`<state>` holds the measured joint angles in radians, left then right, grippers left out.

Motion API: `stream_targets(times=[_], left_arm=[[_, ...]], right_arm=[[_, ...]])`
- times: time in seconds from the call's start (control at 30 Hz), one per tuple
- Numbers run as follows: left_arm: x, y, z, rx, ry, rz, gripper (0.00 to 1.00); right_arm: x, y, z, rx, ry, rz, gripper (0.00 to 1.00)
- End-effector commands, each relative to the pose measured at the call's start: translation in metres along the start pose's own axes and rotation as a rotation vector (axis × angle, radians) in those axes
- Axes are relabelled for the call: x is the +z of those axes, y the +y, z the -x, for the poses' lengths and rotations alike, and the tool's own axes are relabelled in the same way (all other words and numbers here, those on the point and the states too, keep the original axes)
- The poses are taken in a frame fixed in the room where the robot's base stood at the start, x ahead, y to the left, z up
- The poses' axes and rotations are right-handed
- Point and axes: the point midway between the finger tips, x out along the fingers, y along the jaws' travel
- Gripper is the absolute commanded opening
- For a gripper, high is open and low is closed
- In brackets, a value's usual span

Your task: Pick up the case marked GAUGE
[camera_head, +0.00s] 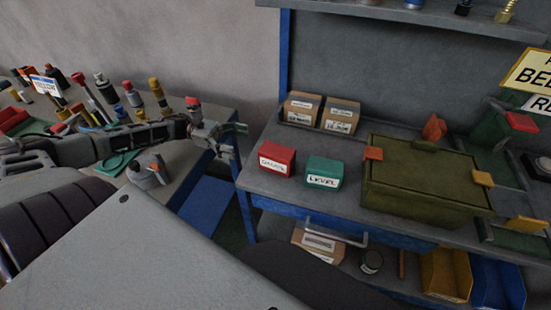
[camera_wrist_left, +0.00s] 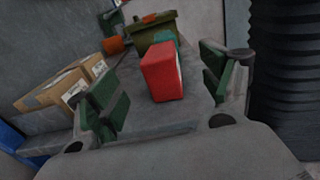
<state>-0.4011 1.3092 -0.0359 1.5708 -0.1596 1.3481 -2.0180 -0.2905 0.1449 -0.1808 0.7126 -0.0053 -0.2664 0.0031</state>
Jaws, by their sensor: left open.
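The red case marked GAUGE (camera_head: 277,159) stands at the left front part of the grey workbench in the head view. It also shows in the left wrist view (camera_wrist_left: 161,73), ahead and between the fingers. A green case marked LEVEL (camera_head: 323,172) stands just right of it in the head view. My left gripper (camera_head: 240,128) is left of the red case, apart from it, with its fingers toward the bench. In the left wrist view my left gripper (camera_wrist_left: 165,95) is open and empty, its green pads wide apart. My right gripper does not show.
Two cardboard boxes (camera_head: 321,113) stand behind the cases. A large olive toolbox (camera_head: 424,185) is to their right. A side table (camera_head: 185,155) with several tools and bottles is at left. A lower shelf holds a yellow bin (camera_head: 445,275) and a blue bin (camera_head: 498,284).

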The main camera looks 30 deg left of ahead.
Motion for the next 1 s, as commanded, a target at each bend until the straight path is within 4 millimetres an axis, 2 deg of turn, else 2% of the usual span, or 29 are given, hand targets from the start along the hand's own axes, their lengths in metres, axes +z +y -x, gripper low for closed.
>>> stream_targets(times=[0.27,0.43,0.8,1.0], left_arm=[[0.000,0.000,0.000,0.000,0.000,0.000,0.80],[-0.001,0.000,-0.007,-0.002,0.000,0.000,0.80],[-0.001,0.000,-0.049,-0.002,-0.001,-0.002,0.80],[-0.001,0.001,-0.064,-0.001,0.000,-0.001,0.80]], right_arm=[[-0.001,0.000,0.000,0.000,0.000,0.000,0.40],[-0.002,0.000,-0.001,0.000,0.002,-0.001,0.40],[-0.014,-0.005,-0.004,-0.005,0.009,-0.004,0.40],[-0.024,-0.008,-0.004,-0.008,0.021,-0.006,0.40]])
